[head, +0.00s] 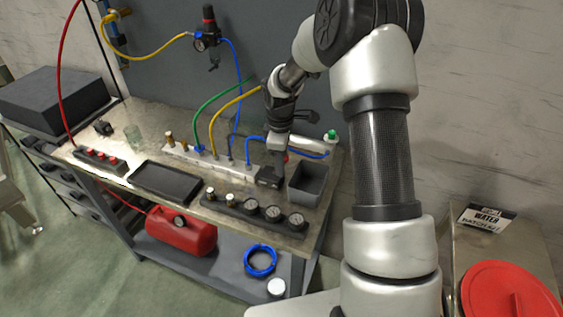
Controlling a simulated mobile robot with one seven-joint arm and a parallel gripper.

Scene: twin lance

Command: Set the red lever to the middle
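My gripper (272,177) points down at the right part of the workbench (135,185), at the right end of the pale manifold block (208,158) and beside a grey open bin (308,182). A small red piece (286,157) shows right at the gripper, mostly hidden by it; it may be the red lever, but its shape and setting cannot be made out. Whether the gripper touches it, and whether its fingers are open or shut, cannot be told at this size.
Blue, green and yellow hoses rise from the manifold, and a blue hose (300,153) runs behind my gripper. A row of gauges (272,212) lies along the front edge. A black tray (165,181) and a strip with red knobs (98,160) are further left.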

